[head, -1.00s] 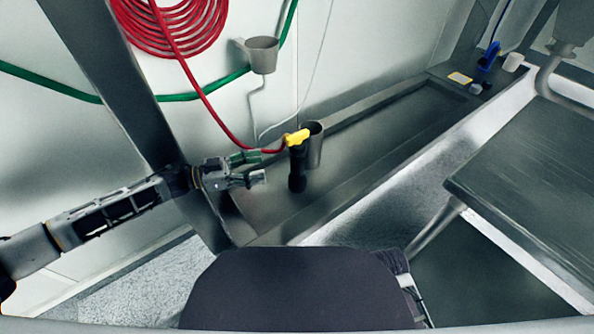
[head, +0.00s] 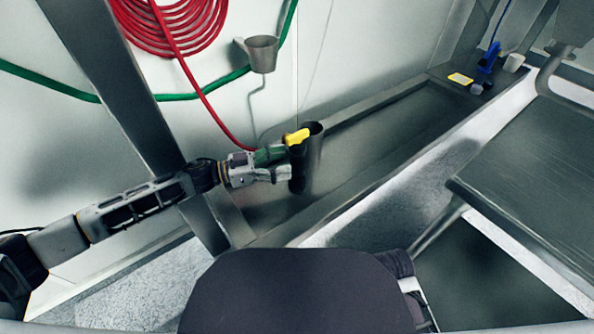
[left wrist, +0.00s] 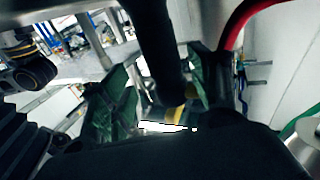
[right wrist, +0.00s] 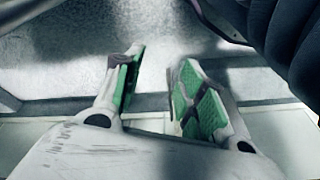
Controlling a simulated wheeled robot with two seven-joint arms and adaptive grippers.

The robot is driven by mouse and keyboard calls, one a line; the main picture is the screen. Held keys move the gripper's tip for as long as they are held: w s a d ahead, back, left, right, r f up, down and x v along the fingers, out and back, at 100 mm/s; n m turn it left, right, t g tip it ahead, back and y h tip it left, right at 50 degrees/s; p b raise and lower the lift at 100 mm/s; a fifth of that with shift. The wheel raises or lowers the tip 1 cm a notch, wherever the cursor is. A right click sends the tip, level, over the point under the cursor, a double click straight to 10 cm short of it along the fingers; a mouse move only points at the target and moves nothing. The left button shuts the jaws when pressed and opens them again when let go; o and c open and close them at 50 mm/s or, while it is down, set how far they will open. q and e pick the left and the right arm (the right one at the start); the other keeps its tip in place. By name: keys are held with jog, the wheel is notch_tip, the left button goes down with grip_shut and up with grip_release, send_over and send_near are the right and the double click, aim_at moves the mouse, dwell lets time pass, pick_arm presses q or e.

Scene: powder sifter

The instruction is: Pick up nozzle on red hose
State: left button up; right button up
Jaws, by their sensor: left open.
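The nozzle (head: 297,165) is a dark upright handle with a yellow top, standing beside a grey cup-shaped holder in the head view. The red hose (head: 205,98) runs down to it from the wall coil. My left gripper (head: 284,163) is open, its fingertips at the nozzle's dark body. In the left wrist view the dark nozzle body (left wrist: 163,50) passes between the green finger pads; contact cannot be told. The hose end is hidden behind the gripper. My right gripper (right wrist: 156,72) is open and empty over the floor in the right wrist view.
The grey holder (head: 315,155) stands on the long metal ledge (head: 390,110) along the wall. A wall cup (head: 262,55) and green hose (head: 200,96) are above. A metal post (head: 125,90) stands left, and a metal table (head: 530,180) stands right.

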aim_at(291, 160)
pick_arm(q)
jog(key=shift+w+d, duration=0.2)
jog(key=shift+d, duration=0.3)
jog(key=shift+b+x, duration=0.7)
jog(key=shift+x, duration=1.35)
jog(key=shift+w, duration=0.2)
pick_arm(e)
jog(key=r, duration=0.2)
jog(key=shift+w+a+r+t, duration=0.2)
jog(key=shift+r+t, duration=0.1)
jog(key=shift+r, duration=0.1)
pick_arm(q)
jog(key=shift+c, duration=0.2)
pick_arm(e)
jog(key=shift+f, duration=0.15)
pick_arm(q)
jog(key=c, duration=0.5)
grip_shut()
